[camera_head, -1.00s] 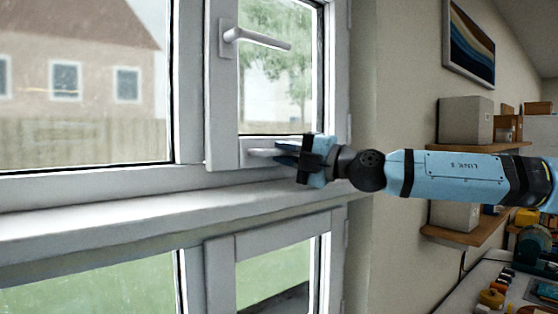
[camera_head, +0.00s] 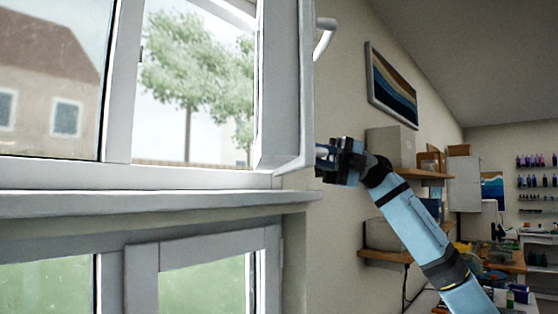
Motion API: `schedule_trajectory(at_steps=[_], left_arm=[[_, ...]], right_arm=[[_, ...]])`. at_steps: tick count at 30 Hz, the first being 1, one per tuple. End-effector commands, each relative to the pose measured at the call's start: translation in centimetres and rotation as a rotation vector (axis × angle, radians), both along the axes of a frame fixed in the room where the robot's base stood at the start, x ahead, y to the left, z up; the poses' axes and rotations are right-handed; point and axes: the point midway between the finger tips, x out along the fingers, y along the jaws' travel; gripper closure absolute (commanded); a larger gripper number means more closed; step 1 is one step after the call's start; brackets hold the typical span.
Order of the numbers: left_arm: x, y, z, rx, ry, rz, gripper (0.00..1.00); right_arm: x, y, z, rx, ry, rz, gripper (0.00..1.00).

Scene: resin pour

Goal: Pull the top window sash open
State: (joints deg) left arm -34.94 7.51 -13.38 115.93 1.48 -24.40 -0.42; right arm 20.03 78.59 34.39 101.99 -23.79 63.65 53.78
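The top window sash (camera_head: 283,90) stands swung inward on the right of its opening, seen almost edge-on. Its white lever handle (camera_head: 326,38) sticks out to the right near the top of the picture. My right gripper (camera_head: 324,154) is at the sash's lower right side, where the lower pull handle was seen earlier. The fingers are small, dark and partly hidden, so their grip on the pull cannot be made out. My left gripper is not in view.
The window sill (camera_head: 150,204) runs below the opening. A lower window (camera_head: 200,290) is beneath it. Wooden shelves with boxes (camera_head: 391,147) and a framed wave picture (camera_head: 391,86) are on the wall at right. A cluttered workbench (camera_head: 500,262) stands farther back.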

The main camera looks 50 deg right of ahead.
Motion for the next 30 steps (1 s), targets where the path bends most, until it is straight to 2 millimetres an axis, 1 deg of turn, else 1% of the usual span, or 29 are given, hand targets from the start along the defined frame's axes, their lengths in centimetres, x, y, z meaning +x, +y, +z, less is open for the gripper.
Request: schedule_trajectory(at_steps=[1,6,12,18,30], left_arm=[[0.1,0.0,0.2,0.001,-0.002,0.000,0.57],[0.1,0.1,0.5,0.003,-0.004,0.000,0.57],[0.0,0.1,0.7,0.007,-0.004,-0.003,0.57],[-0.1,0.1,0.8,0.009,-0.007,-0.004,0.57],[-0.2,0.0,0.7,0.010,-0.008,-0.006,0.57]], right_arm=[[-0.6,-1.0,0.1,0.004,-0.001,0.036,1.00],[-2.2,-3.5,0.2,0.002,0.000,0.147,1.00],[-3.3,-5.6,0.1,0.000,0.002,0.233,1.00],[-3.7,-6.6,0.1,-0.002,0.001,0.274,1.00],[-3.8,-6.8,0.0,-0.001,0.001,0.282,1.00]])
